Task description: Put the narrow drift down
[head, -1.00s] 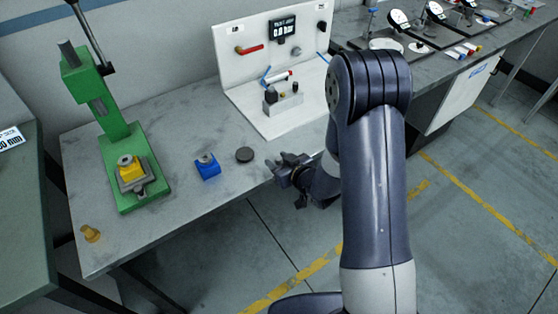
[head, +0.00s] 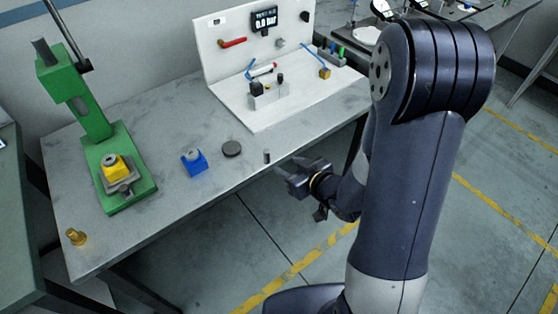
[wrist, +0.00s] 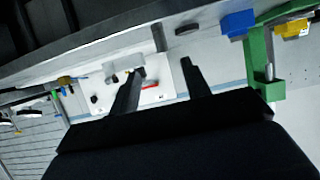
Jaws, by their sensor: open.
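A small slim grey pin, which looks like the narrow drift (head: 266,156), stands upright on the grey bench (head: 225,177) near its front edge. It also shows in the wrist view (wrist: 159,38) as a short grey post. My gripper (head: 286,175) is open, just to the right of the pin and apart from it, by the bench's front edge. In the wrist view the two dark fingers (wrist: 158,80) are spread with nothing between them.
A dark round disc (head: 232,149) and a blue block (head: 194,163) stand left of the pin. Further left are a green press (head: 120,190) with a yellow block and a brass piece (head: 76,237). A white panel fixture (head: 290,110) stands behind.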

